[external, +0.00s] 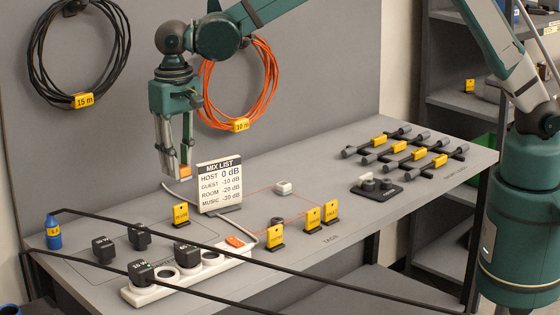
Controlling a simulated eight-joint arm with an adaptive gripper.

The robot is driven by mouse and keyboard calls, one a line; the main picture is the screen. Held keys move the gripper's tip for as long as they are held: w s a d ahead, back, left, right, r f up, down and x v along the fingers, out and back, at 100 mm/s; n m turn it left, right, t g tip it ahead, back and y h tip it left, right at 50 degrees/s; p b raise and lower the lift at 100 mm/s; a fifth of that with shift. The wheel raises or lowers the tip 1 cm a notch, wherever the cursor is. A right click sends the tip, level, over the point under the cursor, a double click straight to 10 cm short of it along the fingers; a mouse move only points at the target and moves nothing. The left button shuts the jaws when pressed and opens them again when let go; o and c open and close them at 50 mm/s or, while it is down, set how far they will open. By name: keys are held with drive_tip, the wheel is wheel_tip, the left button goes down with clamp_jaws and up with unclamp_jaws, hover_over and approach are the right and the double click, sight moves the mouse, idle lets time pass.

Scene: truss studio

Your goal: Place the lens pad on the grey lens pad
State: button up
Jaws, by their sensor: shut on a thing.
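My gripper (184,170) hangs fingers down over the left-middle of the grey table, behind and left of the white mix list card. It is shut on a small orange piece (185,171), mostly hidden by the fingers. I cannot tell whether this piece is the lens pad. No thing reads clearly as the grey lens pad. A dark grey holder (376,190) with round black knobs and a white tag stands farther right.
The mix list card (220,187) stands close to my gripper. A white power strip (187,275) with black plugs, a blue bottle (54,232), yellow tags (312,219) and black clamps (410,151) occupy the table (400,215). Black cables cross the front. Cable coils (240,85) hang behind.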

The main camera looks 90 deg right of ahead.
drive_tip(key=shift+w+a+f, duration=0.15)
drive_tip(key=shift+a+f, duration=0.25)
drive_tip(key=shift+f, duration=0.5)
drive_tip(key=shift+w+a+f, duration=0.1)
drive_tip(key=shift+a+f, duration=0.35)
drive_tip(key=shift+f, duration=0.4)
drive_tip(key=shift+w+a+f, duration=0.15)
drive_tip(key=shift+a+f, duration=0.25)
drive_tip(key=shift+f, duration=0.5)
drive_tip(key=shift+f, duration=3.1)
drive_tip(key=shift+f, duration=1.9)
drive_tip(key=shift+f, duration=0.2)
